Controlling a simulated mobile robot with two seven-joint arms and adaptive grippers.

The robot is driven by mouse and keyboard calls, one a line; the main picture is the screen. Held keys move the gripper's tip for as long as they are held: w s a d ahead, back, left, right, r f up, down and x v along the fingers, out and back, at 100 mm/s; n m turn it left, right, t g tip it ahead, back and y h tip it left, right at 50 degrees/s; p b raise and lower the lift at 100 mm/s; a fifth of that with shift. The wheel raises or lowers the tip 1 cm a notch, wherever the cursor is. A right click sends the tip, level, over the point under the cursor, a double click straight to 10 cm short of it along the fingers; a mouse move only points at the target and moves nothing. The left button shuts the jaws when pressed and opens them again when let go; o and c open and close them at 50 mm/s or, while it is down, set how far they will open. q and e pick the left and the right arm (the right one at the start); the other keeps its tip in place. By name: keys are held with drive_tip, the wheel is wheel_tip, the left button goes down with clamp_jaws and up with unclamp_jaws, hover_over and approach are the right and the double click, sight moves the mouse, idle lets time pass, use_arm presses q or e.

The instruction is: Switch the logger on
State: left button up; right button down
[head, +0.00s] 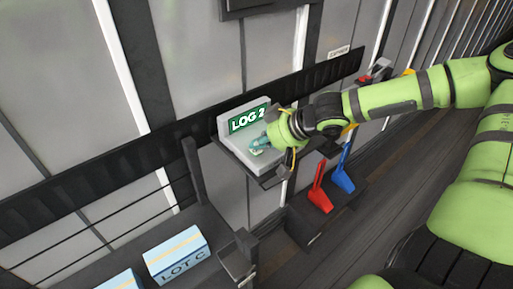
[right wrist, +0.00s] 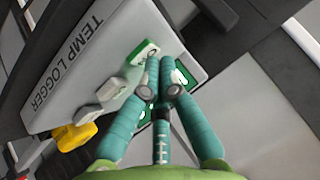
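The logger (head: 232,140) is a light grey unit on a small dark shelf against the wall, with a green display reading "LOG 2". In the right wrist view its panel (right wrist: 85,75) is marked "TEMP LOGGER". My right gripper (head: 258,146) is over the logger's front. In the right wrist view its teal fingers (right wrist: 168,72) meet at the tips beside the green-and-white part, with nothing visible between them. I cannot tell whether they touch it. My left gripper is not in view.
A box marked "LOT C" (head: 177,256) and another box (head: 122,280) sit on a rack at the lower left. A red handle (head: 319,190) and a blue handle (head: 343,172) stand right of the logger, below my right arm. A dark rail (head: 120,172) runs along the wall.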

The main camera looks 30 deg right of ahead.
sight(259, 151)
drive_tip(key=shift+r+p, duration=0.9)
wheel_tip(259, 151, up, 5)
drive_tip(key=p, duration=0.5)
drive_tip(key=shift+r, duration=0.1)
idle(0.6)
